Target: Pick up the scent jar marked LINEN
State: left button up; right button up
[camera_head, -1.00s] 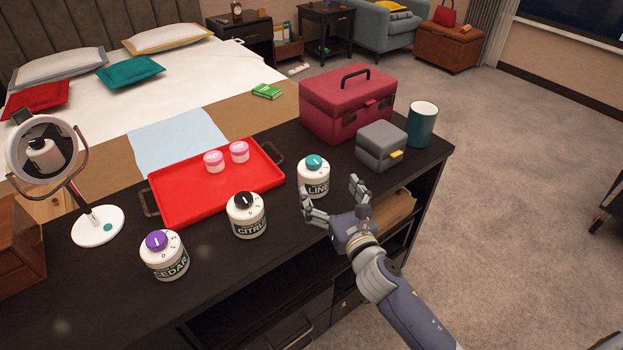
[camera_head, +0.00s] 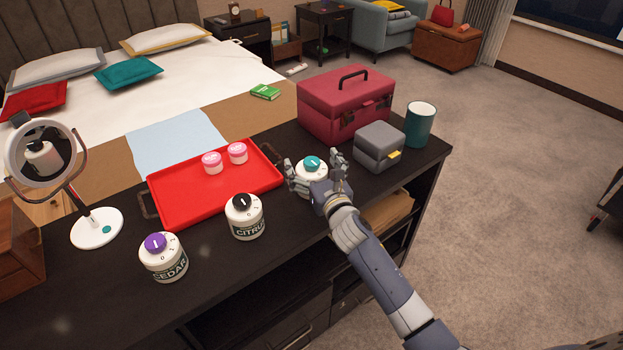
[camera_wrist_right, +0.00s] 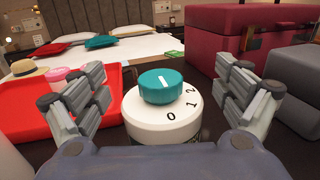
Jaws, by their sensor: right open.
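The LINEN jar (camera_head: 311,170) is white with a teal knob and stands upright on the dark counter. Its label is hidden now behind my right gripper (camera_head: 315,172). My right gripper is open, with one finger on each side of the jar. In the right wrist view the jar (camera_wrist_right: 164,112) sits between the spread fingers, with a gap visible on both sides; its top shows the digits 0, 1 and 2. The CITRUS jar (camera_head: 246,222) with a black knob and the CEDAR jar (camera_head: 163,261) with a purple knob stand to the left. My left gripper is not in view.
A red tray (camera_head: 205,205) with two small pink-lidded jars (camera_head: 237,153) lies left of the gripper. A dark red case (camera_head: 344,108), a grey box (camera_head: 379,147) and a green cup (camera_head: 419,124) stand behind and right. A round mirror (camera_head: 95,229) stands at the left.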

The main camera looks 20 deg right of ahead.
jog(key=c, duration=1.6)
jog(key=shift+r, duration=0.1)
